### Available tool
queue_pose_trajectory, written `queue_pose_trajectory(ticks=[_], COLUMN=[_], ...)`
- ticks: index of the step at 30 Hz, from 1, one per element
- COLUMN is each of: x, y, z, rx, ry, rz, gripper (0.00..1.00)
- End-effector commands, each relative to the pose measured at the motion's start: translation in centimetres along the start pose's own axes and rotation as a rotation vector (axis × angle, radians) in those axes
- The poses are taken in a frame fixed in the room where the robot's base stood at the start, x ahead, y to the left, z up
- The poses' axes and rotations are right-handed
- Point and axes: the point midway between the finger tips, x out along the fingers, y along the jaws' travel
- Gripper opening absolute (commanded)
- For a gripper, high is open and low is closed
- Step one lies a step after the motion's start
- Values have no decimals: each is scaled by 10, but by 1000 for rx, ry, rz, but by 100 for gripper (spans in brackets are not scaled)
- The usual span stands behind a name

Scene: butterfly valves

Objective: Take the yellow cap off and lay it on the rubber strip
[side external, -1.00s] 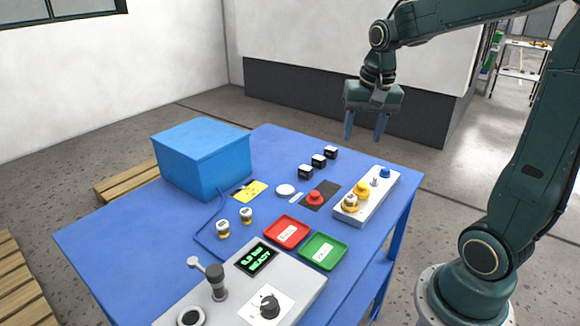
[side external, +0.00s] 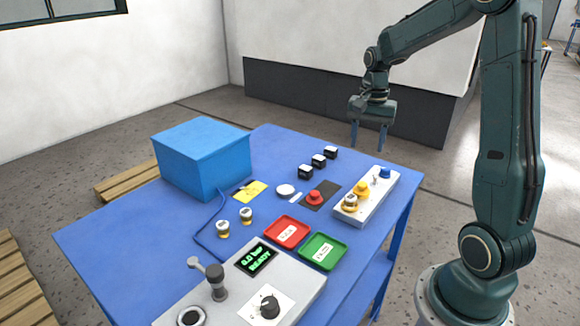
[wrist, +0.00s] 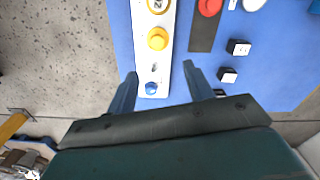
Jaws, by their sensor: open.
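A yellow cap (side external: 362,189) sits on a white block (side external: 349,217), between a bare metal post and a yellow-based piece with a pale top. The wrist view shows the cap (wrist: 158,39) as a round yellow top. A dark flat strip (side external: 326,190), which looks like the rubber strip, lies left of the block with a red cap-like piece (side external: 315,197) on it. It also shows in the wrist view (wrist: 203,34). My gripper (side external: 367,150) is open and empty, pointing down above the table's far side. In the wrist view, its fingers (wrist: 160,70) appear just short of the yellow cap.
On the block also stand a blue cap (side external: 384,172) and the yellow-based piece (side external: 350,201). Several black cubes (side external: 318,160) stand behind the strip. A red tray (side external: 288,231), a green tray (side external: 322,251) and a blue box (side external: 203,160) are on the table.

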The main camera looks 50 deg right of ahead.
Motion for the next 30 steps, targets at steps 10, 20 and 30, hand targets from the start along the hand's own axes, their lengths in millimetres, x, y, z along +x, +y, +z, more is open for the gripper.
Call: queue_pose_trajectory(ticks=[10, 20, 30], x=[51, 74, 84], y=[1, 1, 2], z=[2, 1, 2], rx=[-1, -1, -1], ry=[-4, -1, -2], rz=[4, 1, 2], gripper=[52, 52, 52])
